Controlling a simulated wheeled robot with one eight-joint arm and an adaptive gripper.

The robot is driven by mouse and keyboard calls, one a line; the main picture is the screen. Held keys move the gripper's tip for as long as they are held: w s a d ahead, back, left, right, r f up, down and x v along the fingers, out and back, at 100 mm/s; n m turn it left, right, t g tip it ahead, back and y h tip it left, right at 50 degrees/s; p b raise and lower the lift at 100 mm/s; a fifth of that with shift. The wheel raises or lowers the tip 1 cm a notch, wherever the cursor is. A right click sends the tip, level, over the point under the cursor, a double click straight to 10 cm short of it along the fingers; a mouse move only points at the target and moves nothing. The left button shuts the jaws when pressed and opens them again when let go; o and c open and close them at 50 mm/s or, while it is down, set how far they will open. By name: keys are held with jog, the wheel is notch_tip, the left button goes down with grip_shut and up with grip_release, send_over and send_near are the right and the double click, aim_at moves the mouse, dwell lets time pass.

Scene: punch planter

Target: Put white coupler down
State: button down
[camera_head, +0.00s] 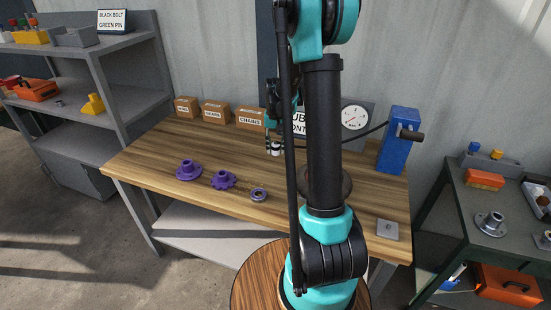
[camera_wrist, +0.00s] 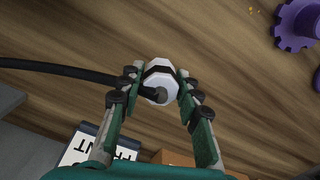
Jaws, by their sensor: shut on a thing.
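The white coupler (camera_wrist: 160,79) is a short white cylinder with a dark band, held between the two fingers of my gripper (camera_wrist: 158,87) in the wrist view. A black hose (camera_wrist: 70,70) runs from it to the left in that view. In the head view the coupler (camera_head: 275,149) shows below my gripper (camera_head: 272,143), near the back middle of the wooden workbench (camera_head: 150,165). My arm hides part of the bench to its right. I cannot tell whether the coupler touches the bench top.
A purple flange (camera_head: 188,170), purple gear (camera_head: 223,180) and grey ring (camera_head: 258,194) lie on the bench front. Cardboard boxes (camera_head: 250,118), a partly hidden sign (camera_head: 300,124), a gauge (camera_head: 355,117) and a blue crank unit (camera_head: 397,140) stand behind. Bare wood lies left of the coupler.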

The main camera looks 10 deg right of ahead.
aim_at(276, 144)
jog(key=shift+f, duration=2.75)
jog(key=c, duration=1.1)
grip_release()
jog(key=shift+f, duration=0.1)
jog(key=shift+o, duration=0.2)
notch_tip(276, 144, up, 12)
jog(key=shift+s+r, duration=0.1)
jog(key=s+a+f+n+t, duration=0.1)
jog(key=s+f+t, duration=0.1)
jog(key=s, duration=1.1)
jog(key=s+a+f+n+t, duration=0.2)
jog(key=s, duration=1.1)
jog(key=shift+s+a+f, duration=0.15)
jog(key=shift+s+f, duration=0.05)
jog(key=shift+f, duration=0.2)
